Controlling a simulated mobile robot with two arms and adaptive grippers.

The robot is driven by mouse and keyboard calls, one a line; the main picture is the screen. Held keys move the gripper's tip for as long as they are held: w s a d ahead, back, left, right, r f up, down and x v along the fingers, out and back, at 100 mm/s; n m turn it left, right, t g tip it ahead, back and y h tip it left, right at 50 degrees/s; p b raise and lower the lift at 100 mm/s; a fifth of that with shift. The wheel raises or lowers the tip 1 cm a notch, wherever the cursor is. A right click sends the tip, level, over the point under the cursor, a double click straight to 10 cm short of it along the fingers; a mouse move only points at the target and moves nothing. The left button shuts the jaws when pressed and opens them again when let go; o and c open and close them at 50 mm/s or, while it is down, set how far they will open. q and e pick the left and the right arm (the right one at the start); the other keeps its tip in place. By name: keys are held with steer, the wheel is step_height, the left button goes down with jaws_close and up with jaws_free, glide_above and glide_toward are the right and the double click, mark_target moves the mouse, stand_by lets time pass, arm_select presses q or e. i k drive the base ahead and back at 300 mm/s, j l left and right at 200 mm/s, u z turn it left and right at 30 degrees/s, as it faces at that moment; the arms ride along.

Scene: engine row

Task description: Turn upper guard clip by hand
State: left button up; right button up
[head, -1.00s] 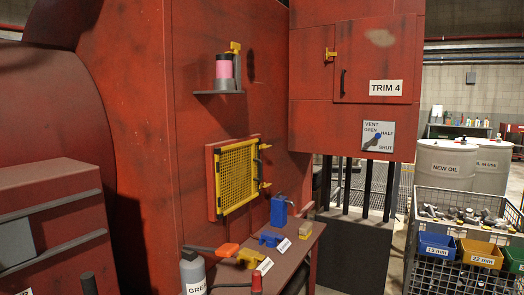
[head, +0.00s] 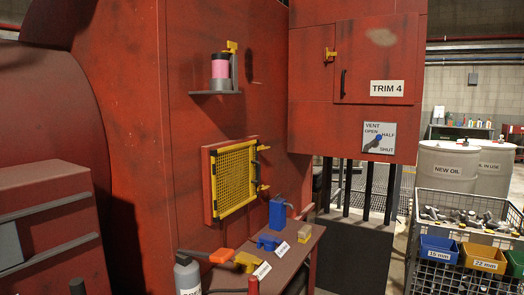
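The guard (head: 236,178) is a yellow mesh panel in a yellow frame, set in a red surround on the red engine wall left of centre. Its mesh side is closed against the surround as far as I can see. On its right edge the upper guard clip (head: 257,162) is a small yellow piece beside a dark handle. A lower yellow clip (head: 263,187) sits below it. The clips are too small to tell their exact turn. Neither of my grippers shows in the head view.
A wire cage (head: 440,200) with bins stands at right.

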mark_target(261, 147)
steer(key=i+l+u, duration=0.15)
steer(key=u, duration=0.25)
steer(key=i+l+u, duration=0.1)
steer(key=l+u, duration=0.3)
steer(key=i+l+u, duration=0.15)
steer(key=l, duration=0.4)
steer(key=i+l+u, duration=0.15)
steer(key=l, duration=0.4)
steer(key=l+u, duration=0.15)
steer(key=l, duration=0.45)
steer(key=i+l+u, duration=0.15)
steer(key=l, duration=0.45)
